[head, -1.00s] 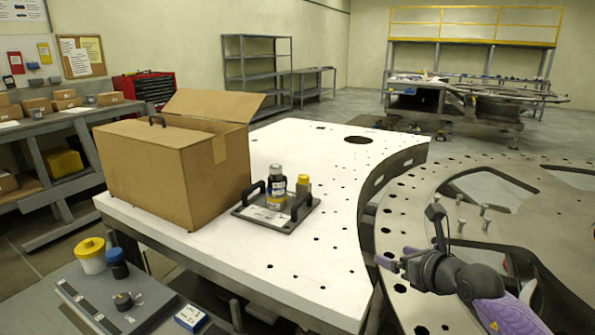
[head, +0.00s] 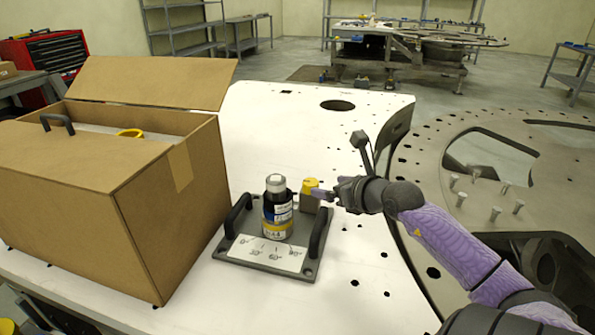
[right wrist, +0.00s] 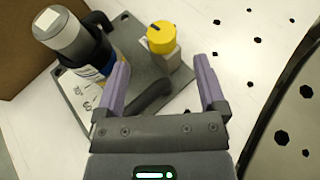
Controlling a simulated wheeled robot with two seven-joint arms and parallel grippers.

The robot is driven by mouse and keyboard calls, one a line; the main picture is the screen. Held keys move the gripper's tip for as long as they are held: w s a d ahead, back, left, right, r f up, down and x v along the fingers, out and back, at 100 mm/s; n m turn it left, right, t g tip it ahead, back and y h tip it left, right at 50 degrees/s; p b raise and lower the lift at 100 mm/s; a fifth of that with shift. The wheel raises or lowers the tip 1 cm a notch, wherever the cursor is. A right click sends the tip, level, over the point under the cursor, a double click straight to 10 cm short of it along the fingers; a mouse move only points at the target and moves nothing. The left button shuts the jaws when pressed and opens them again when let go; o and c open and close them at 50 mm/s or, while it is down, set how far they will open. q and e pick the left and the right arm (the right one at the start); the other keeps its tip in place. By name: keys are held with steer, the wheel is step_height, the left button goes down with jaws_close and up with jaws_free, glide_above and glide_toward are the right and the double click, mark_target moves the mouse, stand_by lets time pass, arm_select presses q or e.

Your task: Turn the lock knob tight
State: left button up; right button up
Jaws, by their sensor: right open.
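The lock knob appears to be the yellow cap (head: 310,184) with a dark mark on a grey post, at the back right of a dark grey plate (head: 240,247). It also shows in the right wrist view (right wrist: 161,37), just beyond my fingers. My right gripper (head: 325,194) is open and empty, close to the knob from the right; in the right wrist view its two purple fingers (right wrist: 162,82) point toward the knob, apart from it. A dark cylinder with a silver top (head: 276,207) and yellow base ring stands upright on the plate. My left gripper is out of view.
Two black handles (head: 318,228) stand on the plate's sides. An open cardboard box (head: 165,225) stands to the left on the white table (head: 270,120). A round metal plate with bolts (head: 430,190) lies to the right. White table is clear behind the plate.

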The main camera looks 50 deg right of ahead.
mark_target(313, 183)
steer(key=b+x, duration=0.2)
steer(key=x, duration=0.4)
steer(key=shift+w+d+f+b, duration=0.2)
steer(key=shift+w+f+b, duration=0.1)
steer(key=shift+b, duration=0.1)
steer(key=shift+w+d+f, duration=0.1)
steer(key=shift+w+f, duration=0.05)
steer(key=shift+w, duration=0.4)
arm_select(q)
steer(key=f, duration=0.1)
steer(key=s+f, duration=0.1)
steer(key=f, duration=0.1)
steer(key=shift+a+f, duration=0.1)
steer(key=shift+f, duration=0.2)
arm_select(e)
jaws_close()
steer(key=r+m+h+p, duration=0.1)
steer(key=p, duration=0.3)
steer(key=shift+h, duration=0.4)
steer(key=shift+f+m+p, duration=0.25)
steer(key=shift+m+p, duration=0.05)
steer(key=shift+p, duration=0.1)
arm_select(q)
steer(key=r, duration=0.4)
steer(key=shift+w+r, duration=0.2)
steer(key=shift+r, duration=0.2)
arm_select(e)
steer(key=shift+f, duration=0.2)
